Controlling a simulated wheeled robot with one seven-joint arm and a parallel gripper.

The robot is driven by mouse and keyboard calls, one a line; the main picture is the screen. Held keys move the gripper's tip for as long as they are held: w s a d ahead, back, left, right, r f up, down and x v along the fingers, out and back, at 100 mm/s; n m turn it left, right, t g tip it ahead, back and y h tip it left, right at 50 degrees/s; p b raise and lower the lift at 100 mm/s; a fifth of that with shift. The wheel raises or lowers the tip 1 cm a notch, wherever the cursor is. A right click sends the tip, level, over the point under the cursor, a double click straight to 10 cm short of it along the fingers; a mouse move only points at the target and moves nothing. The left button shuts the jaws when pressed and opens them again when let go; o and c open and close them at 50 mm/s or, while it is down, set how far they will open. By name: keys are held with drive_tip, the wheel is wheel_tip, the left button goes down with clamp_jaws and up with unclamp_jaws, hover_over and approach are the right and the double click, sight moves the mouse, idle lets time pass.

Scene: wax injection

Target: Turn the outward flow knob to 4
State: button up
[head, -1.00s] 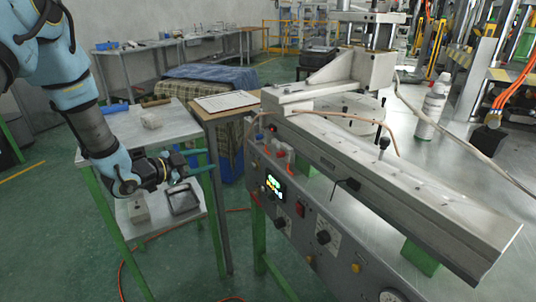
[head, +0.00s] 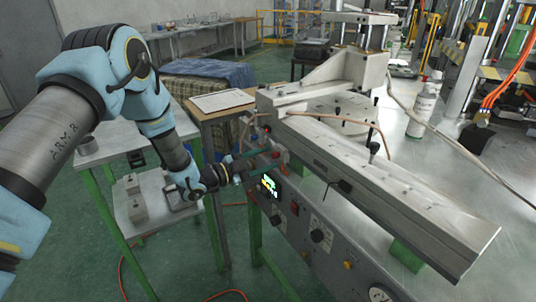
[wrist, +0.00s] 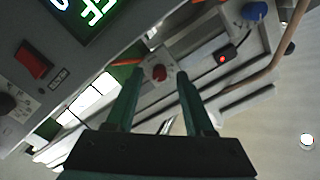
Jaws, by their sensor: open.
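The grey control panel (head: 340,250) of the machine carries several knobs. I cannot read which one is the outward flow knob. A small red knob (wrist: 159,72) appears between my fingertips in the wrist view. A blue knob (wrist: 255,11) is at that view's top right. A black knob (wrist: 7,102) is at its left edge. Black dial knobs also show on the panel in the head view (head: 317,235). My gripper (head: 279,157) is open and empty at the panel's left end, above the lit display (head: 270,186). Its green fingers (wrist: 159,75) point toward the red knob; contact is unclear.
A red switch (head: 294,208) is right of the display, and a gauge (head: 380,293) is lower right. A copper-coloured pipe (head: 355,121) arches over the machine's top. A small side table (head: 165,220) stands left, beside a stand with a clipboard (head: 222,101).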

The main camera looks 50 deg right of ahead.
drive_tip(key=shift+s+d, duration=0.2)
drive_tip(key=shift+d, duration=0.25)
clamp_jaws()
idle(0.4)
